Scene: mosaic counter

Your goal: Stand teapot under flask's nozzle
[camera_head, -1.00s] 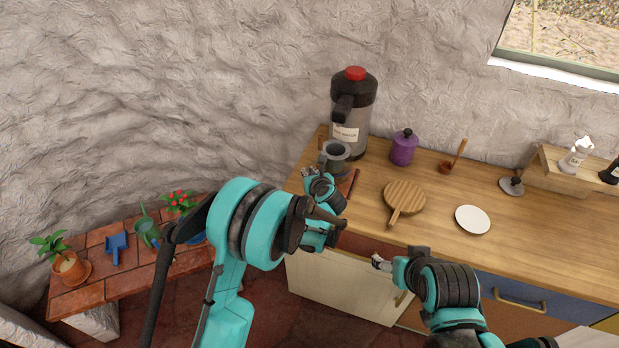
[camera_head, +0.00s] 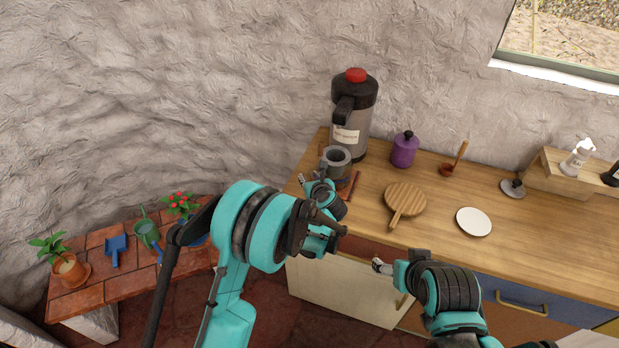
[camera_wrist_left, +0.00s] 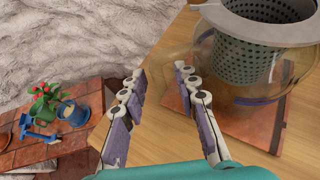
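The teapot (camera_head: 337,157) has a clear glass body and a grey collar with a perforated strainer. It stands upright on the counter at the flask's front. The flask (camera_head: 350,128) is grey and black with a red top; its black nozzle (camera_head: 343,108) points toward me above the teapot. I cannot tell whether they line up exactly. My left gripper (camera_head: 303,181) is just left of and in front of the teapot. My right gripper (camera_head: 377,266) is before the counter's front edge.
A reddish-brown mat (camera_wrist_left: 262,128) lies beneath the teapot. A purple jar (camera_head: 404,152), round wooden board (camera_head: 405,197) and white plate (camera_head: 473,221) stand to the right. A brick bench (camera_head: 90,285) with plants is at the lower left.

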